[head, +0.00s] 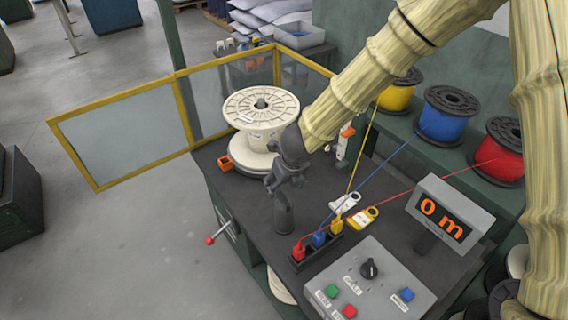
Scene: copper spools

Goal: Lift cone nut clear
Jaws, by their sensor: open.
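My gripper (279,186) is at the end of the cream-sleeved arm, low over the dark bench, just right of and in front of the large cream spool (245,124). Its fingers are open and point down. Directly below it stands a dark grey, upright, rounded piece (284,215), which may be the cone nut; I cannot tell for sure. Its top is close to the fingers, and I cannot tell whether they touch. Nothing shows held in my gripper.
The bench (229,187) also bears a rack of coloured plugs (318,242), a control box (365,285) and a display (449,216) reading "0 m". Yellow, blue and red wire spools stand behind. A yellow-framed guard (125,131) borders the far left.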

